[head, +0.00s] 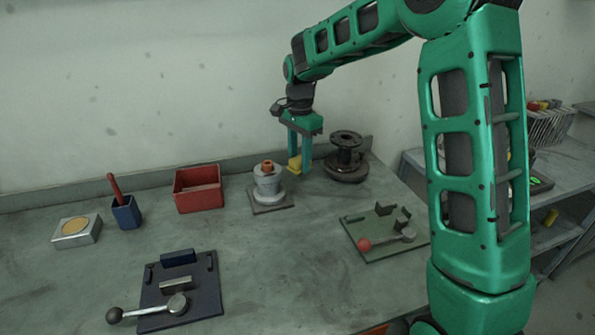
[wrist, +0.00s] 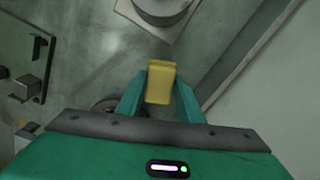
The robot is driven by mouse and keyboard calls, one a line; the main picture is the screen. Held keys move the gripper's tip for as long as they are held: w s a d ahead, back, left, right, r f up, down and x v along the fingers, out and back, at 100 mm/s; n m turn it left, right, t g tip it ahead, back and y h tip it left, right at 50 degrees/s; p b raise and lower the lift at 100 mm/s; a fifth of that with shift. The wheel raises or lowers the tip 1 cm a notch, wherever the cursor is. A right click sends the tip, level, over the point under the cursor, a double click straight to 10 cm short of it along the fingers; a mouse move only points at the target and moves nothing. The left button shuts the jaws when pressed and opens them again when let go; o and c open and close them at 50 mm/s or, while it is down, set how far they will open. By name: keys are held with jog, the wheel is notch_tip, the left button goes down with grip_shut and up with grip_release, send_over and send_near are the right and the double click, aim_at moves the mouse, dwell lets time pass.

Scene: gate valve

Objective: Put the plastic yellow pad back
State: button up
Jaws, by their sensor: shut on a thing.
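The yellow pad (head: 294,165) is a small block between the fingers of my gripper (head: 299,166). In the wrist view the pad (wrist: 160,82) sits between the two green fingertips (wrist: 160,90) and sticks out past them. My gripper is shut on it and points down, held above the bench. In the head view it appears between the grey valve-like piece with an orange top (head: 268,184) and the dark spool (head: 346,158). The wrist view shows part of a grey round body on a square plate (wrist: 160,12) ahead of the pad, apart from it.
On the bench stand a red bin (head: 198,189), a blue cup with a red handle (head: 125,212) and a metal block with a tan disc (head: 77,232). Shelves (head: 560,232) are at right.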

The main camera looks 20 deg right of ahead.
aim_at(300, 169)
jog(key=shift+d+f, duration=0.1)
jog(key=shift+f, duration=1.75)
jog(key=shift+f, duration=0.1)
jog(key=o, duration=1)
notch_tip(300, 169, up, 12)
jog(key=shift+f, duration=0.2)
jog(key=shift+r, duration=0.35)
